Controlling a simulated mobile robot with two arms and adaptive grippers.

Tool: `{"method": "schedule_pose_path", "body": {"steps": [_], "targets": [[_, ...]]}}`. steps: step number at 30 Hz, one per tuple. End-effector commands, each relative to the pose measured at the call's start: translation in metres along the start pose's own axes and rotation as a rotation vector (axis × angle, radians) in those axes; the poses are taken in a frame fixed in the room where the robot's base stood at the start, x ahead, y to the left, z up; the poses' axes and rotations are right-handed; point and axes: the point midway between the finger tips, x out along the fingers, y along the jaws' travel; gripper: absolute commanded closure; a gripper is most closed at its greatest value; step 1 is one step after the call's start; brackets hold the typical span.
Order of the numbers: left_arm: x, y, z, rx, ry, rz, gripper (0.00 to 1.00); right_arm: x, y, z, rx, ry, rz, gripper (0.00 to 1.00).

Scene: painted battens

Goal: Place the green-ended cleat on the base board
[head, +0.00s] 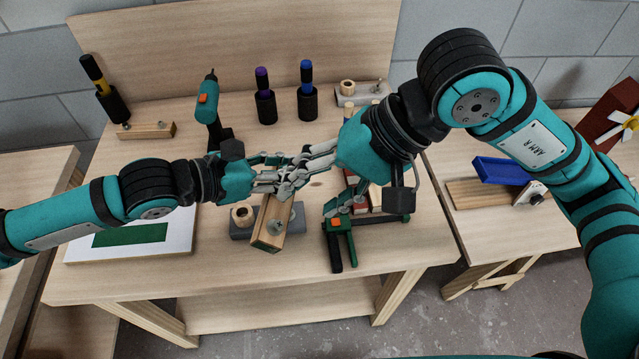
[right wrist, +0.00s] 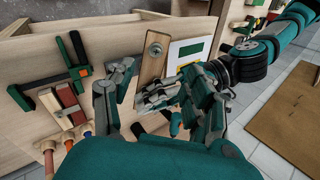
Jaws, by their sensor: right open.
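The wooden cleat (head: 268,228) has a metal screw on its face and a narrow green edge at its near end. It is tilted above a grey block in the middle of the bench, and it also shows in the right wrist view (right wrist: 154,58). My left gripper (head: 284,180) is at the cleat's far end and appears closed on it; the fingers partly hide the contact. My right gripper (head: 300,172) is open, its fingers close to the left gripper's and overlapping them in the head view. A white board with a green rectangle (head: 75,250) lies flat at the bench's left.
A green clamp (head: 338,240) and red and wooden blocks (head: 372,200) lie right of the cleat. The grey block (head: 240,236) is beneath it.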

Motion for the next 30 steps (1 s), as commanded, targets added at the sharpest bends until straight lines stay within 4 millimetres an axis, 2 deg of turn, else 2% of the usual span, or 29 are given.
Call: {"method": "schedule_pose_path", "body": {"steps": [3, 7, 21, 24, 30], "targets": [[0.000, 0.000, 0.000, 0.000, -0.001, 0.000, 1.00, -0.003, 0.001, 0.000, -0.053, 0.052, 0.035, 0.46], [0.000, 0.000, 0.000, 0.000, -0.001, 0.000, 1.00, 0.007, 0.002, -0.001, -0.061, 0.060, 0.044, 0.46], [0.000, 0.000, 0.001, 0.000, -0.001, 0.000, 1.00, 0.090, 0.005, -0.005, -0.057, 0.057, 0.040, 0.46], [0.000, 0.000, 0.001, 0.000, -0.001, 0.000, 1.00, 0.103, 0.006, -0.007, -0.056, 0.057, 0.041, 0.46], [0.000, 0.000, 0.001, 0.000, -0.001, 0.000, 1.00, 0.114, 0.006, -0.007, -0.058, 0.058, 0.040, 0.46]]}}
